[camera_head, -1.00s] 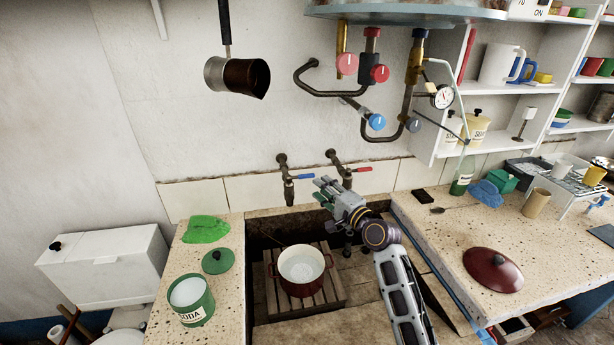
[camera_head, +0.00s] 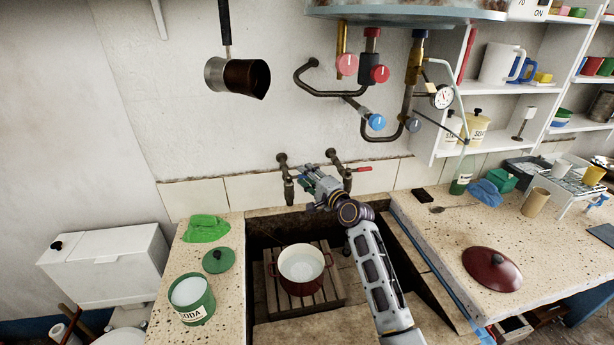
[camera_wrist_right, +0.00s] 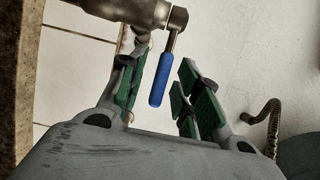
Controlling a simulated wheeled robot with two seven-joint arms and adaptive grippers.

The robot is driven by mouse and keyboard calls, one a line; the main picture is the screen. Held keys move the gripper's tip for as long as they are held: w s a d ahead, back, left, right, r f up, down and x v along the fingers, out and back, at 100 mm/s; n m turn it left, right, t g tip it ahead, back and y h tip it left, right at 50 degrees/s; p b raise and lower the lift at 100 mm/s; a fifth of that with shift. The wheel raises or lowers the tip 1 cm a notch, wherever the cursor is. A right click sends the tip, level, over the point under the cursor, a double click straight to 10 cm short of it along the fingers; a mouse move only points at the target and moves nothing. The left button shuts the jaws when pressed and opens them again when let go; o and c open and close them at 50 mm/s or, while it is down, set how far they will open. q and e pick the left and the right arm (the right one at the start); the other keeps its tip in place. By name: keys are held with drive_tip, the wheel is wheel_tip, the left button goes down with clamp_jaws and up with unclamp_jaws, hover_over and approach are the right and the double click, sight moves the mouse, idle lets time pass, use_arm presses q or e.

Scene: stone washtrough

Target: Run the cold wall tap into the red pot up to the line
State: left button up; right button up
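The red pot (camera_head: 301,283) with a pale inside stands on a slatted wooden rack (camera_head: 330,292) in the sunken trough. It lies under and a little in front of the left wall tap (camera_head: 288,185). That tap's blue lever (camera_wrist_right: 158,82) shows in the right wrist view, between my right gripper's two green-padded fingers. My right gripper (camera_head: 306,180) is open around the lever; it also shows in the wrist view (camera_wrist_right: 163,58). In the head view the gripper mostly hides the lever. No water stream shows; the fill line cannot be made out. My left gripper is not in view.
A second wall tap (camera_head: 338,165) with a red lever (camera_head: 361,169) stands just right of my gripper. Pipes with red and blue knobs (camera_head: 376,122) hang above. A dark red lid (camera_head: 492,270) lies on the right counter; a green soda tin (camera_head: 191,300) stands on the left.

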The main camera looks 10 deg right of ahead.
drive_tip(key=shift+w+a, duration=0.1)
drive_tip(key=shift+w, duration=0.05)
clamp_jaws()
idle(0.4)
